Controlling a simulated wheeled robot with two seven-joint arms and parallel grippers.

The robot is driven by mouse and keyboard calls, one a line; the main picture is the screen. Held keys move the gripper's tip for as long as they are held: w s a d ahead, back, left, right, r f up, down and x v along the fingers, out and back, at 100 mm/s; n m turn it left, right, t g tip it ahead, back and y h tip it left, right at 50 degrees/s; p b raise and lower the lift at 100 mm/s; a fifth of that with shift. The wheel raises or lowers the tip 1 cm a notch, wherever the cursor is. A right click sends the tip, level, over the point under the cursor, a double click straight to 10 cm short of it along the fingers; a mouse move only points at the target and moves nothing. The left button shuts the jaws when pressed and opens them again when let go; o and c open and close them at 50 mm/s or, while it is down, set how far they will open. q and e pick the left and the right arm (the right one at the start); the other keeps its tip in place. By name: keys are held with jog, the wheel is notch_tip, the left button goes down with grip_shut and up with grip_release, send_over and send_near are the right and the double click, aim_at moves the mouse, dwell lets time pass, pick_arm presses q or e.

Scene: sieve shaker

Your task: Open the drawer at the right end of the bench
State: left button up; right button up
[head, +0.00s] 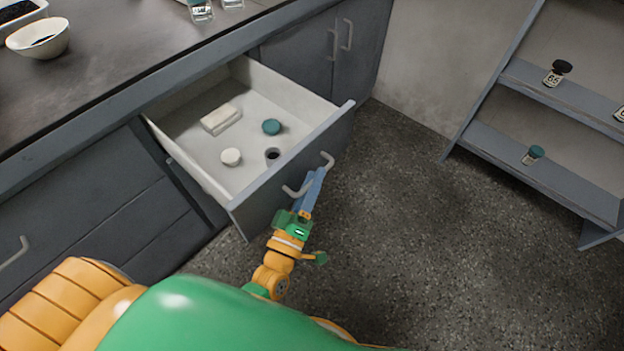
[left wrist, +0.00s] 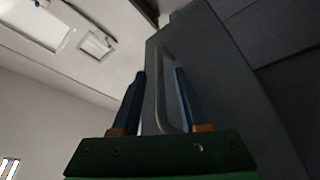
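The drawer (head: 292,178) at the right end of the bench stands pulled well out, its pale inside showing. Its bar handle (head: 327,160) is on the grey front, and my left gripper's fingers hide the middle of it. My left gripper (head: 316,178) is at the handle. In the left wrist view the handle (left wrist: 160,88) runs between the two blue fingers, with a gap on each side, so the gripper (left wrist: 160,75) is open around it. My right gripper is not in view.
In the drawer lie a white block (head: 221,119), a teal cap (head: 271,127), a white round piece (head: 231,157) and a dark-topped round piece (head: 273,154). A bowl (head: 38,38) stands on the bench. A shelf rack (head: 545,160) with small jars stands right. Floor between is clear.

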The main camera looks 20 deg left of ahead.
pick_arm(q)
jog(key=shift+s, duration=0.1)
jog(key=v, duration=0.7)
